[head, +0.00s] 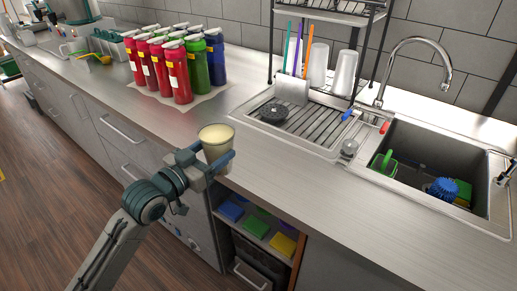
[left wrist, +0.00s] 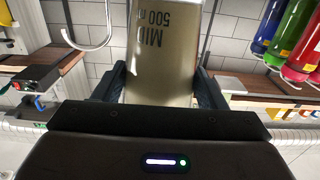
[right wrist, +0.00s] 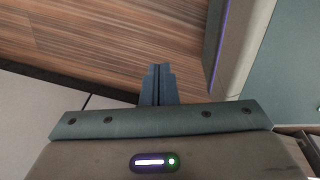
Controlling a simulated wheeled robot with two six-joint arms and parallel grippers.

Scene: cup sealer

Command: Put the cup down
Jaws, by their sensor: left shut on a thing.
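The cup (head: 216,140) is clear with pale yellowish contents and stands upright between the fingers of my left gripper (head: 217,160). The left gripper is shut on it near the counter's front edge in the head view; whether the cup touches the counter cannot be told. In the left wrist view the cup (left wrist: 163,50) fills the space between both fingers and shows the marking "MID 500 m". My right gripper (right wrist: 157,85) shows only in the right wrist view, its fingers together and empty, with wooden floor beyond.
The steel counter (head: 290,175) is clear right of the cup. Red, green and blue bottles (head: 180,75) stand behind it. A drying rack (head: 300,120) and a sink (head: 435,165) lie to the right. An open shelf (head: 255,225) holding coloured items is below.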

